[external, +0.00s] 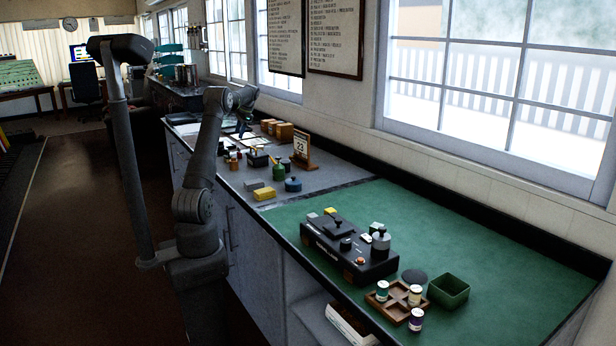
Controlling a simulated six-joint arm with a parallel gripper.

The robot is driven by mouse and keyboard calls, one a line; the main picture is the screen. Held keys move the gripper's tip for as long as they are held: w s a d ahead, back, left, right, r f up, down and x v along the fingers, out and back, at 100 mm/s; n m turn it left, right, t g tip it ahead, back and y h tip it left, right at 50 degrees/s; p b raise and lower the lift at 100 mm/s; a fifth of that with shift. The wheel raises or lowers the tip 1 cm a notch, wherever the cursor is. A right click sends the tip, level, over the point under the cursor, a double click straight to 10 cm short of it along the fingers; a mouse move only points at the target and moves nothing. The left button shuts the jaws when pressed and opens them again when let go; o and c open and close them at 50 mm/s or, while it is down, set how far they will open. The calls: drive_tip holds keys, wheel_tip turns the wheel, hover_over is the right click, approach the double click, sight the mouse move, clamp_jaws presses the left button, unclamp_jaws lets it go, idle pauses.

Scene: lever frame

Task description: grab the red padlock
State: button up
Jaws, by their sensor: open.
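I cannot make out a red padlock for certain in the external view. Small dark and reddish-brown items (232,158) stand on the grey part of the counter, too small to identify. My gripper (243,122) is at the end of my raised arm, above the far part of the grey counter. It is open and looks empty, and it seems to be apart from the objects below. My arm may hide part of the counter behind it.
On the grey counter (325,187) are a yellow block (264,194), a blue round object (293,185), a green object (279,171) and a calendar (303,152). The green mat (500,265) holds a black control box (345,255), a wooden tray (382,303) and a green bin (449,291).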

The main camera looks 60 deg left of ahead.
drive_tip(key=w+a+n+t+y, duration=0.25)
drive_tip(key=a+n, duration=0.25)
drive_tip(key=n, duration=0.7)
drive_tip(key=n+t, duration=0.2)
drive_tip(key=n, duration=0.3)
hover_over(240, 153)
drive_tip(key=d, duration=0.1)
drive_tip(key=f, duration=1)
drive_tip(key=shift+s+f, duration=0.3)
drive_tip(key=shift+m, duration=0.3)
drive_tip(key=shift+d+x, duration=0.15)
drive_tip(key=shift+x, duration=1.2)
drive_tip(key=shift+d+x, duration=0.1)
drive_tip(key=shift+x, duration=1.2)
clamp_jaws()
